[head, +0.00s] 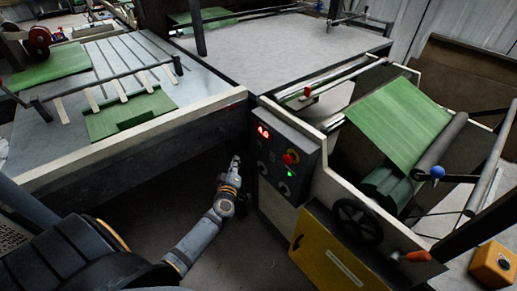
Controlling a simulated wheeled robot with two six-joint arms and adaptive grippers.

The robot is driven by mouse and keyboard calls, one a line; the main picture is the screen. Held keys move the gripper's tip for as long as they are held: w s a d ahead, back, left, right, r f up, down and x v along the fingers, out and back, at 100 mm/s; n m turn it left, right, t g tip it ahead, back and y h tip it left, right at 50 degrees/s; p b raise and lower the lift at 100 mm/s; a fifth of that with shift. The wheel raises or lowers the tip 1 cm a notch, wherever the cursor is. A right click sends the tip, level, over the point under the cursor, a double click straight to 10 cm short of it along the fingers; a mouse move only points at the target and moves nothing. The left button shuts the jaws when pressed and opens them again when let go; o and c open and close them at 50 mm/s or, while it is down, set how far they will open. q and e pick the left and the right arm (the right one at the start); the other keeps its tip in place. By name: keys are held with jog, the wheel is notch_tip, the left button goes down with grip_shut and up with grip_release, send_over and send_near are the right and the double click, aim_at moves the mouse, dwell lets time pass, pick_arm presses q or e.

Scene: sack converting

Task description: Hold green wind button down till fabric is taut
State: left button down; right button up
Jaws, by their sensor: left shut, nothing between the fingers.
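My left gripper (236,160) is shut and empty, its fingertips pointing up. In the picture it is just left of the grey control panel (277,137), apart from the buttons; I cannot tell its exact depth. The panel has a red lit display (264,131), a red knob on yellow (289,159) and a small lit green button (290,173) below it. Green fabric (400,120) slopes down over the machine at the right to a grey roller (441,143). A roll of green fabric (388,188) lies below. My right gripper is not in view.
An orange handle (411,256) and blue knob (437,172) stick out at the right. A flat table (200,82) with green sack pieces (130,113) is at left. Floor space lies below it.

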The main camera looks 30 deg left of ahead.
aim_at(258, 147)
pick_arm(q)
jog(key=w+d+b, duration=0.1)
jog(key=w+d, duration=0.2)
jog(key=w, duration=0.4)
jog(key=shift+w+b, duration=0.15)
jog(key=shift+b, duration=0.15)
dwell(0.8)
jog(key=shift+w, duration=0.1)
jog(key=shift+w+d, duration=0.2)
jog(key=shift+w, duration=0.05)
dwell(0.4)
